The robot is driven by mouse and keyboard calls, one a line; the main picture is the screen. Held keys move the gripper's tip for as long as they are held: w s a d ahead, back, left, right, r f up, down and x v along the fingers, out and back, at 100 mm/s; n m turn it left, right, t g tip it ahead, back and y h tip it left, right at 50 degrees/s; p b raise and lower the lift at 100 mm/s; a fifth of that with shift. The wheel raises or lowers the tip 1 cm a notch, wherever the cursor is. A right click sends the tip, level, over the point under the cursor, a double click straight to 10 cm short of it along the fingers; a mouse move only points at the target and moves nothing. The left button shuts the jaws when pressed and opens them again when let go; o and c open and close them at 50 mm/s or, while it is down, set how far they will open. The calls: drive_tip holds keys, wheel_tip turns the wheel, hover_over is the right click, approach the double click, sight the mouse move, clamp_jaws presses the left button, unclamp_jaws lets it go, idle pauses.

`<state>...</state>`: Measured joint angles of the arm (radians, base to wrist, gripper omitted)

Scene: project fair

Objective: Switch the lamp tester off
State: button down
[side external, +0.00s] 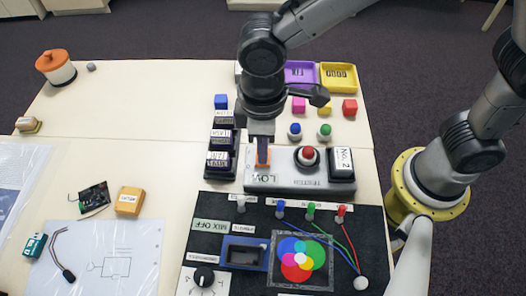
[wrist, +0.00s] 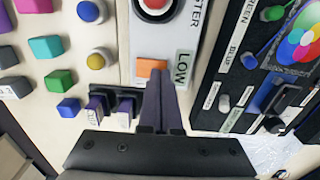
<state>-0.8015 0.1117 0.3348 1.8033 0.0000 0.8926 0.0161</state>
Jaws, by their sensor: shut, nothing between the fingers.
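The lamp tester (side external: 285,182) is a pale grey box lying across the table, with TESTER and LOW lettering. A red dome in a dark ring (side external: 307,157) sits on its top; it also shows at the top edge of the wrist view (wrist: 155,4). An orange switch piece (wrist: 151,68) is at the tester's LOW end. My gripper (wrist: 157,76) is shut and empty, its tips right at the orange piece; I cannot tell whether they touch. In the side view, my gripper (side external: 262,160) is over the LOW end, partly hiding the switch.
A black colour-mixing panel (side external: 215,215) with small levers and wires lies in front of the tester. Dark labelled blocks (side external: 221,140) stand close at left. A No. 2 block (side external: 342,165) sits at the tester's right end. Coloured cubes and knobs stand behind.

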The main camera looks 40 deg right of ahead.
drive_tip(key=shift+f, duration=0.45)
drive_tip(key=shift+r, duration=3.6)
